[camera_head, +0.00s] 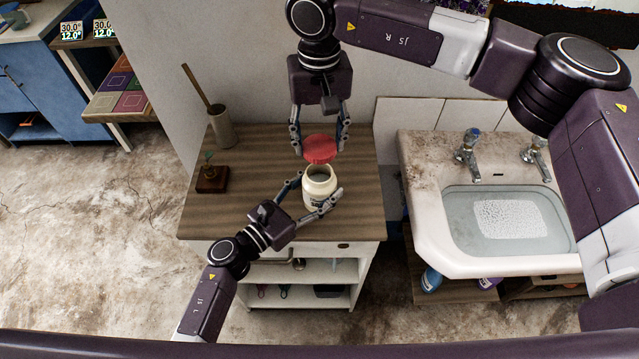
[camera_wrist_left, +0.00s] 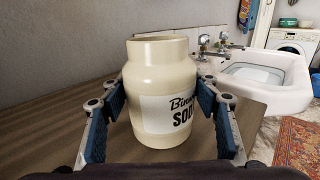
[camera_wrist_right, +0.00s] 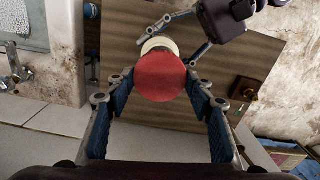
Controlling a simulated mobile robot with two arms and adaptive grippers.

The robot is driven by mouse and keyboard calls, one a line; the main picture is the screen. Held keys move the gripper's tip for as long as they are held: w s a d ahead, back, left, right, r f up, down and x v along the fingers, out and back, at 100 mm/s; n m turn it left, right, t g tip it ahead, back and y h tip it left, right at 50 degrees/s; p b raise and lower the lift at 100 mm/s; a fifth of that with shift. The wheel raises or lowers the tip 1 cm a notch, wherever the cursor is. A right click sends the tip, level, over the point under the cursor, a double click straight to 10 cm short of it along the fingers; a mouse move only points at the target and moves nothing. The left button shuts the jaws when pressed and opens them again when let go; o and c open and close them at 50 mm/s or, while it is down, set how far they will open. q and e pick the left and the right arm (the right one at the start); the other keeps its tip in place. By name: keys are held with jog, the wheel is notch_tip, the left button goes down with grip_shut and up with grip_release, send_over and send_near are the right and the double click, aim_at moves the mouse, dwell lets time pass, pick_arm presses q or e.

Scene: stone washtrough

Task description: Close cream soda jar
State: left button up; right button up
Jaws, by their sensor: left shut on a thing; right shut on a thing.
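The cream soda jar (camera_head: 318,190) stands upright on the wooden counter top, with its mouth open. It also shows in the left wrist view (camera_wrist_left: 163,90), with a white label reading "SODA". My left gripper (camera_head: 318,203) is shut on the jar, one finger at each side; it also shows in that wrist view (camera_wrist_left: 165,110). My right gripper (camera_head: 320,146) points down and is shut on the red lid (camera_head: 320,150), holding it above and slightly behind the jar's mouth. In the right wrist view the lid (camera_wrist_right: 161,77) covers part of the jar (camera_wrist_right: 158,45).
The wooden counter (camera_head: 240,215) also bears a beige pot with a wooden handle (camera_head: 219,128) and a small dark wooden block (camera_head: 212,179) at the left. A stone sink (camera_head: 430,225) with water and two taps stands at the right. The wall is close behind the counter.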

send_over(319, 172)
jog(key=shift+f, duration=2.4)
jog(key=shift+f, duration=0.9)
jog(key=shift+f, duration=0.55)
